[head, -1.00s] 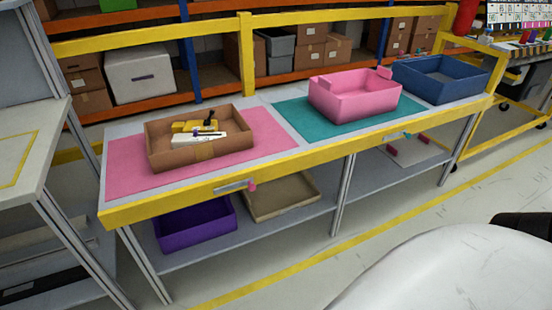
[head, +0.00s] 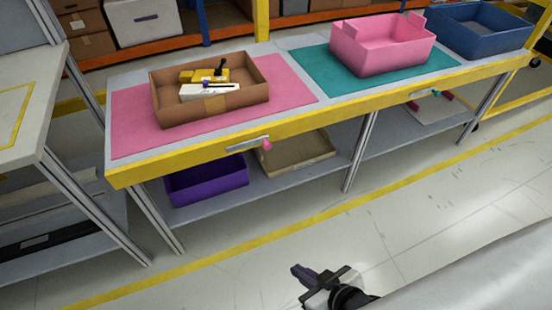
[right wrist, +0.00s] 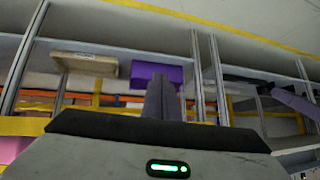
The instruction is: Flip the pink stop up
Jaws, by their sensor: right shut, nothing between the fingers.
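The pink stop (head: 266,145) is a small pink piece at the right end of a grey metal plate (head: 247,144) on the yellow front edge of the workbench. It hangs at or just below the plate's level. My right gripper (head: 303,272) is in the lower middle of the head view, over the floor, well apart from the stop. Its purple fingers are together and empty; they also show in the right wrist view (right wrist: 160,98). A purple bar at the right of the wrist view looks like part of my left gripper (right wrist: 295,105); its finger state is unclear.
A brown box (head: 262,100) with yellow and white parts stands on the pink mat (head: 130,125). A pink bin (head: 385,55) and a blue bin (head: 475,40) stand farther right. A purple bin (head: 205,185) and tan tray (head: 300,160) sit on the lower shelf. The floor before the bench is clear.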

